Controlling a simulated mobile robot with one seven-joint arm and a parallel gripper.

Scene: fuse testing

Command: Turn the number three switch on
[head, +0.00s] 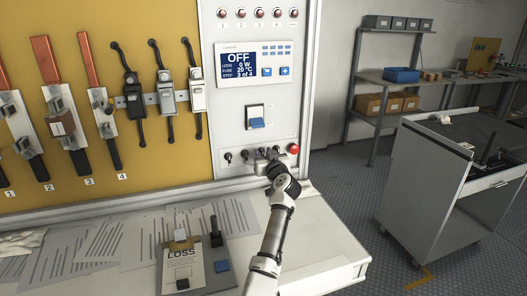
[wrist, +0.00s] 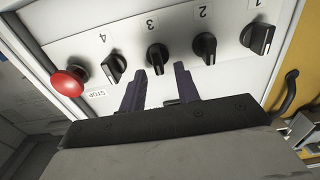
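The number three switch (wrist: 157,58) is a black rotary knob on a white panel, next to the printed "3" in the wrist view. Its grip ridge looks roughly upright in that view. My gripper (wrist: 160,82) is open and empty, with its two dark fingertips just below the knob, one to each side. I cannot tell whether they touch it. In the head view my gripper (head: 268,160) is at the panel's lower row of knobs and hides part of it.
Switches four (wrist: 114,67), two (wrist: 205,48) and one (wrist: 257,38) flank it. A red STOP button (wrist: 69,81) is beside switch four. The display (head: 254,65) reads OFF, step 3 of 4. A workbench (head: 325,243) with papers lies below; a cart (head: 420,180) stands right.

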